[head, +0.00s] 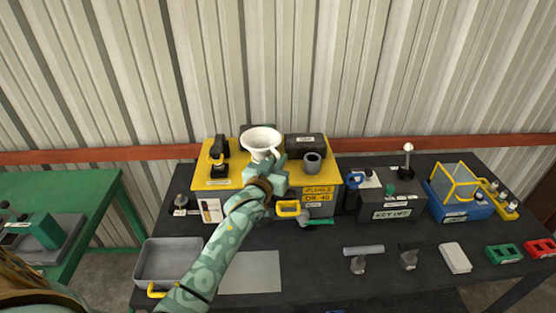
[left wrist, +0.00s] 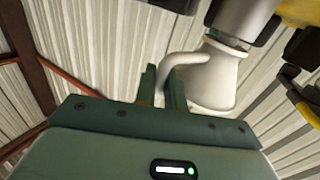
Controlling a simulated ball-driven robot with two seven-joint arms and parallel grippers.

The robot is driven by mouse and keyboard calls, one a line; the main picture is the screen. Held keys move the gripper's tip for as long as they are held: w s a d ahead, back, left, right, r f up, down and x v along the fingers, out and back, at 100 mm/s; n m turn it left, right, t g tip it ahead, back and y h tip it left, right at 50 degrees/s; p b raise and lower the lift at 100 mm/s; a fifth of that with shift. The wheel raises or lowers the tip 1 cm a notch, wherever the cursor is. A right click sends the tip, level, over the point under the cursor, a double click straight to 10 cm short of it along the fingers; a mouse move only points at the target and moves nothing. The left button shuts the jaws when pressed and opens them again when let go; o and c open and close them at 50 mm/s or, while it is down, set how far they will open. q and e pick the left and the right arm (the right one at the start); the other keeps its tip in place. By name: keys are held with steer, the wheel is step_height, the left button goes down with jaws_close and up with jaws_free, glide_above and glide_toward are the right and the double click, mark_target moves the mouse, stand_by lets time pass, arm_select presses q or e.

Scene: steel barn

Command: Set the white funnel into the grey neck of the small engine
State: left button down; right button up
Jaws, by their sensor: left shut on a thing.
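The white funnel (head: 262,137) is wide-mouthed, mouth up, above the yellow-topped small engine (head: 329,177). My left gripper (head: 274,169) is shut on it at its near side. In the left wrist view the funnel (left wrist: 213,82) shows its curved handle by my left gripper's fingers (left wrist: 164,88). The grey neck (head: 312,161) stands on the engine's right part, open at the top. The funnel is to the left of the neck in the head view, apart from it. The funnel's spout is hidden behind my gripper there. My right gripper is not in view.
A dark block (head: 305,144) stands behind the neck and a black fitting (head: 218,152) stands at the engine's left. A grey tray (head: 170,263) lies at the front left. A key-lift box (head: 392,207) and blue bin (head: 459,205) are to the right. The bench front has bare room.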

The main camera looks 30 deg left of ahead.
arm_select(q)
steer(key=shift+f+b, duration=0.3)
steer(key=shift+f, duration=0.25)
steer(key=c, duration=1.4)
jaws_free()
steer(key=s+d+b, duration=0.1)
steer(key=s, duration=1.5)
steer(key=shift+s+d, duration=0.15)
steer(key=shift+d, duration=0.1)
steer(key=shift+r, duration=0.1)
